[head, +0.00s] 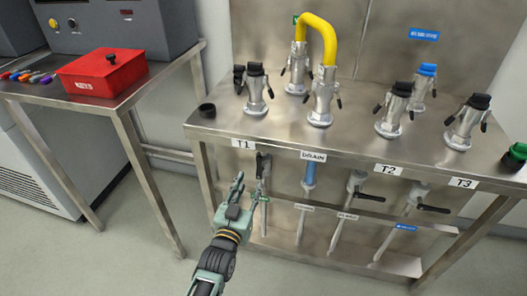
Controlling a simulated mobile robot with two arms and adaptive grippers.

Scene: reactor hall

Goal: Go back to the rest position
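My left gripper (247,184) is in the lower middle of the head view, in front of the steel bench (210,124). Its two fingers point up and stand apart, with nothing seen between them. Its tips are near the black-handled valve (261,167) under the T1 label (243,143) and overlap it in the picture. I cannot tell whether they touch it. My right gripper is not in view.
The bench carries several capped couplings (257,90) and a yellow hose bend (328,38). A loose black cap (207,110) lies at its left edge. A side table at left holds a red box (100,74). Free floor (140,265) lies at lower left.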

